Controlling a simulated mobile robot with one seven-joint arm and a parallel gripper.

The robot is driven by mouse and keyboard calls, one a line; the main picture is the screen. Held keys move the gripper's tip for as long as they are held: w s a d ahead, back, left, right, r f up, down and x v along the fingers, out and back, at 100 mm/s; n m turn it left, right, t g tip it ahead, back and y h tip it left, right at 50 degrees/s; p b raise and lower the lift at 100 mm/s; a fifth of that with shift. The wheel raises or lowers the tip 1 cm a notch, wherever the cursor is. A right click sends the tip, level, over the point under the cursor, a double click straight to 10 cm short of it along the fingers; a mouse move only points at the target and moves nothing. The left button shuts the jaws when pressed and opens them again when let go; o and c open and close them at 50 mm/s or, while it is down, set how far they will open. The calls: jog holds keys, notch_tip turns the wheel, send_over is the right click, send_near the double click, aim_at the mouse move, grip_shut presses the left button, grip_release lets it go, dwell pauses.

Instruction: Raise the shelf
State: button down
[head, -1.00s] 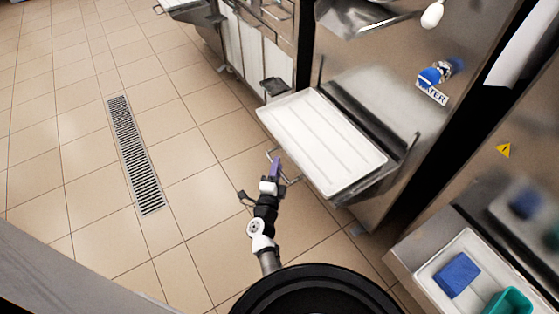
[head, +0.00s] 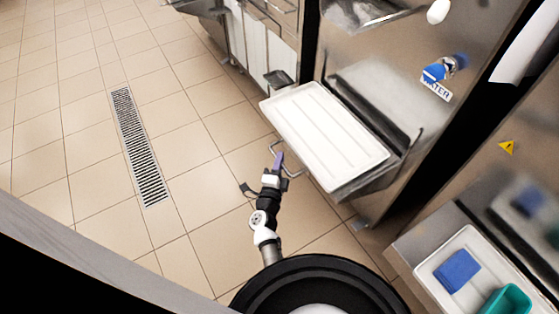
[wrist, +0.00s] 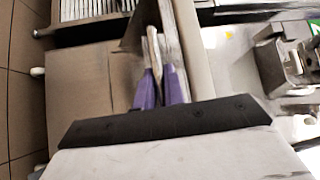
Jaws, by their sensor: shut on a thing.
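The shelf (head: 370,187) is a metal ledge on the front of the steel machine. A white ribbed tray (head: 322,135) lies on it and hides most of its top. A thin wire handle (head: 292,174) sticks out from its front side. My gripper (head: 278,161) is at this handle, on the near left side of the tray, with its purple fingers closed. In the wrist view my gripper (wrist: 160,85) has its two purple fingers shut on a thin pale bar (wrist: 154,48), which seems to be the handle.
A blue valve knob (head: 434,73) and a steel spout sit on the machine above the shelf. At lower right stands a white tray (head: 437,265) with a blue sponge (head: 456,272) and a teal container (head: 508,301). The tiled floor at left is clear, with a drain grate (head: 139,150).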

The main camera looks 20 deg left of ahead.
notch_tip(320, 180, up, 12)
jog(key=p, duration=1)
jog(key=shift+r, duration=0.25)
jog(key=shift+w+r, duration=0.1)
jog(key=shift+w, duration=0.05)
jog(key=c, duration=1.6)
grip_release()
jog(key=shift+o, duration=0.6)
jog(key=shift+f, duration=0.2)
